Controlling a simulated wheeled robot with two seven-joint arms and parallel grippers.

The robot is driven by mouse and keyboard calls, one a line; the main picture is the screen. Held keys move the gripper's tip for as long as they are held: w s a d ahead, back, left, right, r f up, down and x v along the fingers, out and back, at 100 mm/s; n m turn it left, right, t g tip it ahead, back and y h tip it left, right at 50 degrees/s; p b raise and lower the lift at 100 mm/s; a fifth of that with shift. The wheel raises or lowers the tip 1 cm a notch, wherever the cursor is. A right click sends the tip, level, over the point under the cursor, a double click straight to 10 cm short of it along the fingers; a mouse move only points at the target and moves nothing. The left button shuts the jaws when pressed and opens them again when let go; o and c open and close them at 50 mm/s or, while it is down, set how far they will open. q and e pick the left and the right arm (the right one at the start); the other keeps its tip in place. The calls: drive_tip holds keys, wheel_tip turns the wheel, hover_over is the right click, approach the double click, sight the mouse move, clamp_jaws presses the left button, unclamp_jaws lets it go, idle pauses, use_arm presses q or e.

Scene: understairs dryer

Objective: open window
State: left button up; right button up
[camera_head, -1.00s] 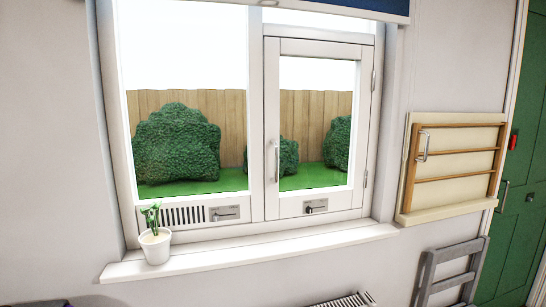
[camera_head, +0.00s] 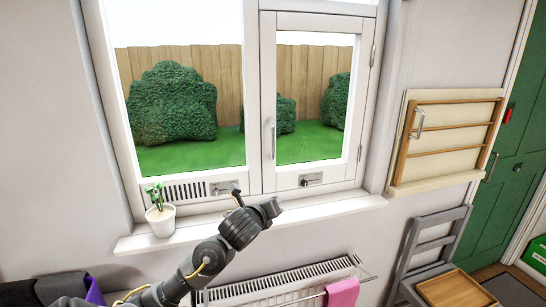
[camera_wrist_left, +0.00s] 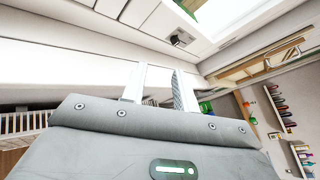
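The white window has a fixed left pane and a hinged right sash (camera_head: 327,165), which looks shut in its frame. A vertical pale handle (camera_head: 269,138) is on the sash's left edge. A small dark latch (camera_head: 311,180) sits on its bottom rail, and another latch (camera_head: 222,188) is beside the vent. A dark latch (camera_wrist_left: 180,38) also shows in the left wrist view. My left gripper (camera_head: 258,203) is in front of the sill, below the window and apart from the handle. In the left wrist view its fingers (camera_wrist_left: 160,88) stand apart with nothing between them. My right gripper is out of view.
A potted plant (camera_head: 161,212) stands on the left of the sill (camera_head: 335,207). Below are a radiator (camera_head: 270,285) and rack with a pink cloth (camera_head: 343,292). A folding wall rack (camera_head: 447,140), grey chair (camera_head: 430,240) and green door (camera_head: 515,150) are at right.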

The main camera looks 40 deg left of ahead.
sight(272, 142)
use_arm(q)
drive_tip(key=w+a+r+m+t+y, duration=0.1)
drive_tip(key=a+r+m, duration=0.15)
drive_tip(key=r, duration=0.45)
drive_tip(key=a+r+m+t+y, duration=0.1)
drive_tip(key=a+r+m+t, duration=0.1)
drive_tip(key=r+m, duration=0.35)
drive_tip(key=w+a+p, duration=0.1)
drive_tip(key=w, duration=0.2)
drive_tip(key=w+a+r+n+p, duration=0.1)
drive_tip(key=w, duration=0.2)
drive_tip(key=w+a+n+p, duration=0.1)
drive_tip(key=w+p, duration=0.1)
drive_tip(key=w, duration=0.1)
drive_tip(key=shift+w+a+r, duration=0.2)
drive_tip(key=shift+w+r, duration=0.05)
drive_tip(key=shift+r, duration=0.1)
drive_tip(key=shift+w+a+f, duration=0.1)
drive_tip(key=shift+w+a, duration=0.05)
drive_tip(key=shift+w, duration=0.35)
clamp_jaws()
